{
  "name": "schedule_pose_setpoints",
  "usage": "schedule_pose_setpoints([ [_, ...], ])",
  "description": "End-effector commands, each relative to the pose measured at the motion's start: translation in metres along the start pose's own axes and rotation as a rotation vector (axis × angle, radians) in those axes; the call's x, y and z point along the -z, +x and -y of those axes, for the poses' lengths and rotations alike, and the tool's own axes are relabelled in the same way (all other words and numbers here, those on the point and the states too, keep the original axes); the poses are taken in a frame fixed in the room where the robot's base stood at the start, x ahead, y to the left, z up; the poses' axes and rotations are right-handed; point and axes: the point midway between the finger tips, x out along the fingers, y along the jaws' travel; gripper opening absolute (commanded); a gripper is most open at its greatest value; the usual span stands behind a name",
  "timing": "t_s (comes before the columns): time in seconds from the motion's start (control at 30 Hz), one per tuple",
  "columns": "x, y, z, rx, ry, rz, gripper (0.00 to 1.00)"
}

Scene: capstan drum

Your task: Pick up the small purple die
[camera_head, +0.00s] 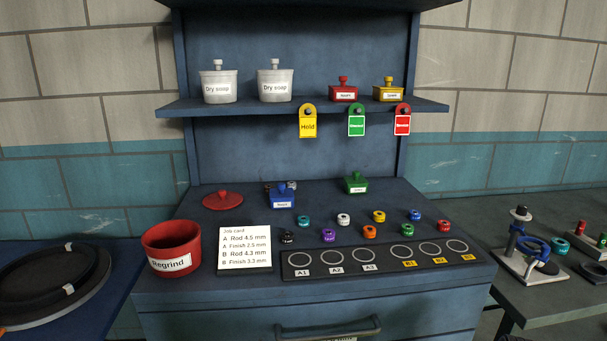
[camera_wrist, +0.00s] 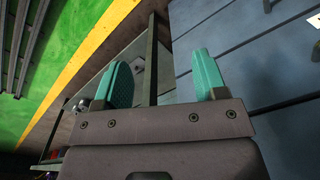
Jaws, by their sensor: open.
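The small purple die (camera_head: 328,235) is a short ring-shaped piece on the blue bench top in the head view. It sits just behind the dark slotted board (camera_head: 320,262), between a black die (camera_head: 287,237) and an orange die (camera_head: 369,232). A white die (camera_head: 343,219) lies behind it. My gripper (camera_wrist: 163,80) shows only in the wrist view, with its two teal fingers apart and nothing between them. The wrist view does not show the purple die, and the head view does not show my gripper.
Other dice, teal (camera_head: 303,221), yellow (camera_head: 379,216), blue (camera_head: 415,215) and red (camera_head: 443,225), lie nearby. A red Regrind pot (camera_head: 171,247) and a job card (camera_head: 245,247) stand left. Blue (camera_head: 281,196) and green (camera_head: 356,184) lidded boxes stand behind. A shelf (camera_head: 240,107) overhangs the back.

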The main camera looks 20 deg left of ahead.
Motion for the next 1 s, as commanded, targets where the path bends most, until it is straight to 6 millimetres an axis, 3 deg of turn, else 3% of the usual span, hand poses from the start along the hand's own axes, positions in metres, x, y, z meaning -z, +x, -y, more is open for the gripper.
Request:
schedule_pose_setpoints([
  [0.03,0.005,-0.064,0.001,0.000,0.003,-0.004,0.65],
  [0.17,0.017,-0.141,0.005,0.003,0.028,-0.014,0.65],
  [0.33,0.048,-0.242,0.025,0.014,0.136,-0.025,0.65],
  [0.4,0.073,-0.283,0.047,0.025,0.243,-0.027,0.65],
  [0.47,0.110,-0.318,0.085,0.042,0.408,-0.023,0.65],
  [0.5,0.134,-0.324,0.119,0.055,0.552,-0.016,0.65],
  [0.57,0.163,-0.322,0.172,0.072,0.768,0.003,0.65],
  [0.6,0.177,-0.320,0.209,0.079,0.910,0.018,0.65],
  [0.7,0.201,-0.316,0.295,0.087,1.232,0.060,0.65],
  [0.8,0.209,-0.315,0.359,0.082,1.466,0.092,0.65],
  [0.9,0.209,-0.315,0.391,0.076,1.596,0.111,0.65],
  [1.0,0.207,-0.315,0.398,0.074,1.635,0.116,0.65],
])
